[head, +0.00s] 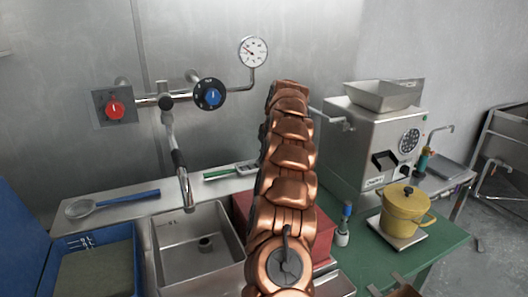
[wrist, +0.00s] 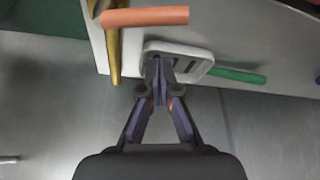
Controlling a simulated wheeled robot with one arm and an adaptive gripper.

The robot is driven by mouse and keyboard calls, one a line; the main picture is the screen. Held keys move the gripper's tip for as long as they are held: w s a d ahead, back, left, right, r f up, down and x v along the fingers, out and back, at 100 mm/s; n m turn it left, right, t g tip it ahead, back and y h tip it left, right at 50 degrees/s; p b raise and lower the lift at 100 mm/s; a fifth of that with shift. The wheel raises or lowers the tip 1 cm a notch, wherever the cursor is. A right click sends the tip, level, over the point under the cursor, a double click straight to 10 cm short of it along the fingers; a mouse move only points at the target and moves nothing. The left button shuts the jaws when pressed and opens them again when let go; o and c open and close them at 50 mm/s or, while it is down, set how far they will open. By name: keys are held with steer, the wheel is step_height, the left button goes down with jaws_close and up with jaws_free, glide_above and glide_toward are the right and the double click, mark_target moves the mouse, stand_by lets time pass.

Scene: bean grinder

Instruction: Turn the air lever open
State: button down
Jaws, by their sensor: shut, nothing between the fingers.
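An orange bar (wrist: 146,16) shows at the top left of the wrist view, lying crosswise over a brass-coloured pipe or fitting (wrist: 113,55). It looks like the air lever, and its far end is cut off by no edge of the view. In the head view I cannot make it out; my arm covers the middle. My gripper (wrist: 160,68) is shut and empty, with its tips below and right of the orange bar in the wrist view, apart from it. The tips overlap a pale slotted tool (wrist: 195,65); I cannot tell whether they touch it.
A red knob (head: 115,109), a blue knob (head: 212,96) and a gauge (head: 253,51) are on the wall. The grinder (head: 365,140), a yellow pot (head: 404,207) and a red box (head: 241,211) stand right and centre. A sink (head: 187,270) is at front left.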

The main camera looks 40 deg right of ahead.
steer(key=shift+s+a+f, duration=0.15)
steer(key=shift+s, duration=0.75)
steer(key=shift+s+p, duration=0.4)
steer(key=shift+s+f, duration=0.2)
steer(key=shift+s, duration=0.1)
